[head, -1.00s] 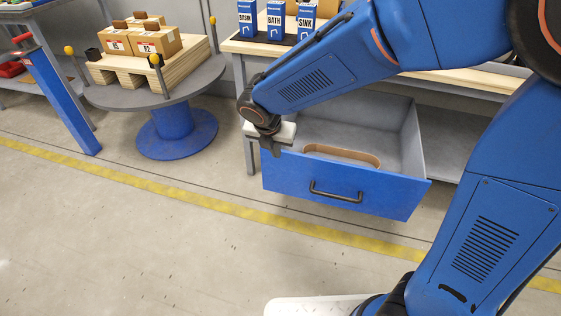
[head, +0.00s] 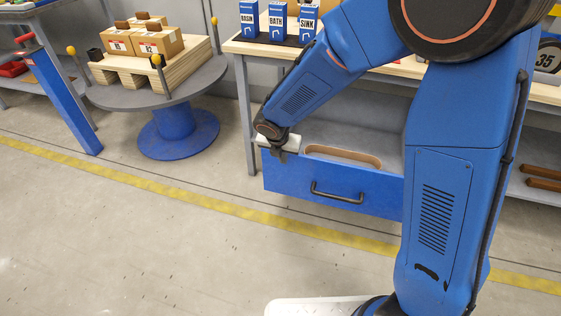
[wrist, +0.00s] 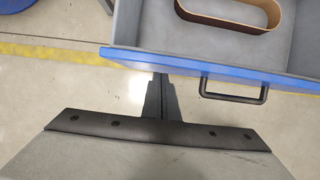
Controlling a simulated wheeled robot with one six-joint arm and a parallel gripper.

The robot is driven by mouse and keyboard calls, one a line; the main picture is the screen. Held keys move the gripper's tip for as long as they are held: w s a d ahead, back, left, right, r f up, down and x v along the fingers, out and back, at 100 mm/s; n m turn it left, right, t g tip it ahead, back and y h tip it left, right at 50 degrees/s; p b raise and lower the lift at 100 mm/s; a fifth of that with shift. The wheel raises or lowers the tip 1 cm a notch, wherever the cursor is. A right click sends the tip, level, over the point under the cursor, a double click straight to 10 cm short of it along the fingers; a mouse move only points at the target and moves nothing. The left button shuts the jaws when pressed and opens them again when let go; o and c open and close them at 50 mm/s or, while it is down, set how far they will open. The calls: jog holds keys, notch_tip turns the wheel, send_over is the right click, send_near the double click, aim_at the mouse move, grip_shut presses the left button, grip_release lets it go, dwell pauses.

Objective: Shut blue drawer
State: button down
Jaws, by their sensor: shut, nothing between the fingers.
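The blue drawer (head: 290,178) stands pulled out below the workbench, its grey inside open to view. Its dark bar handle (head: 336,192) is on the front face, and the handle also shows in the wrist view (wrist: 233,98). My gripper (head: 281,157) is at the top edge of the drawer front, left of the handle. In the wrist view, my shut, empty fingers (wrist: 160,78) point at the blue front (wrist: 200,66). I cannot tell whether they touch it. My arm hides the drawer's right end in the head view.
An oval brown-rimmed holder (wrist: 232,28) lies inside the drawer. Blue-and-white boxes (head: 277,22) stand on the workbench (head: 240,46) above. A round table (head: 205,80) with a wooden pallet and cartons is at left. The floor before the drawer is clear.

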jog(key=shift+w+d, duration=0.1)
jog(key=shift+w, duration=0.2)
jog(key=w+d, duration=0.4)
jog(key=w, duration=0.9)
jog(key=w+d, duration=0.4)
jog(key=w, duration=0.9)
jog(key=shift+w+d, duration=0.25)
jog(key=shift+d, duration=0.1)
jog(key=shift+s+a, duration=0.1)
